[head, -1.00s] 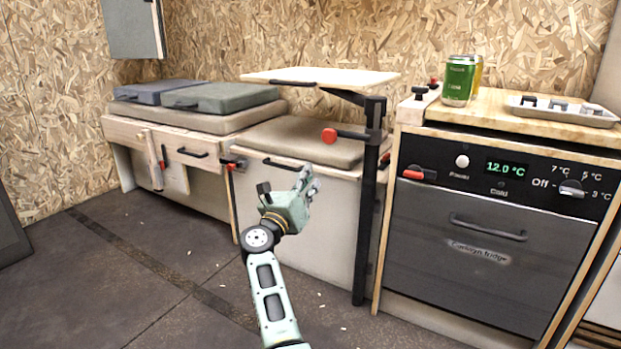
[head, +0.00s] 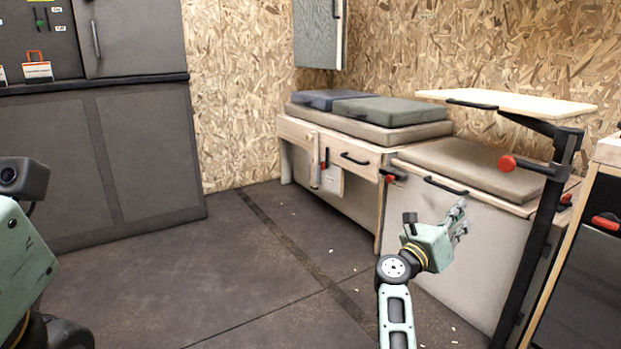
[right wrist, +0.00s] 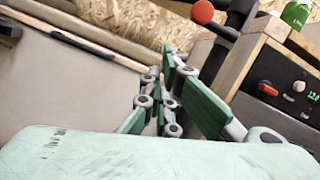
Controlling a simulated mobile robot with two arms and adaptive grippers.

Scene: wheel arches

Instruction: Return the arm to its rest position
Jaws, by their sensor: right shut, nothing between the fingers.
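My right arm comes up from the bottom of the head view. Its gripper (head: 460,222) is shut and empty in front of the pale bench cabinet (head: 455,262), apart from any handle as far as I can tell. In the right wrist view its green-padded fingers (right wrist: 168,105) are drawn together with nothing held. A green part of my own body shows at the left edge of the head view; no left gripper fingers are seen there.
A wooden swivel tabletop (head: 510,103) on a black post (head: 540,240) with a red knob (head: 507,163) stands right of my gripper. Cushioned benches (head: 375,128) line the wall. A dark cabinet (head: 125,160) stands left.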

